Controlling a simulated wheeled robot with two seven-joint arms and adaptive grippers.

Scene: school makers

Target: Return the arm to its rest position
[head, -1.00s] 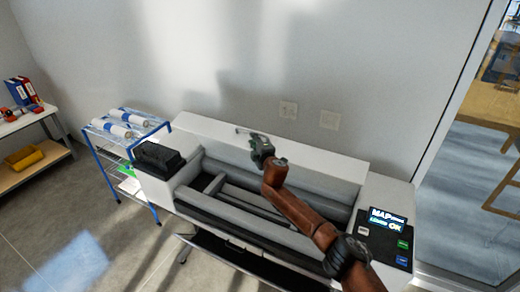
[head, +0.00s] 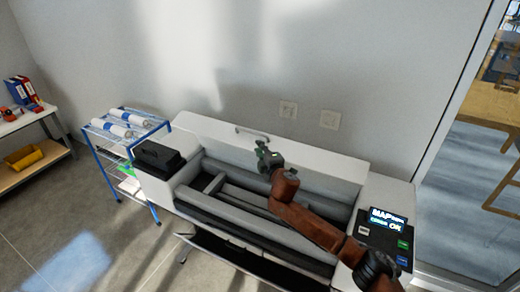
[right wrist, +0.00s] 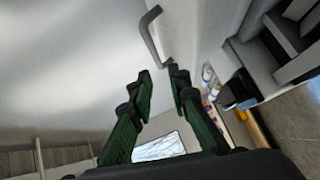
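My right arm (head: 312,225) reaches in from the lower right over the large printer (head: 180,205). My right gripper (head: 262,150) hangs above the open bay, just in front of the raised lid (head: 320,165). In the right wrist view the two green fingers of this gripper (right wrist: 163,78) stand apart with nothing between them. The lid's curved handle (head: 251,131) is clear of the fingertips; it also shows beyond them in the right wrist view (right wrist: 148,32). My left gripper is not in view.
A black box (head: 158,157) sits on the printer's left end, and a control panel (head: 388,232) with a lit screen is at its right end. A blue-framed rack (head: 98,160) with rolls stands to the left. A wall is behind, a glass partition at right.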

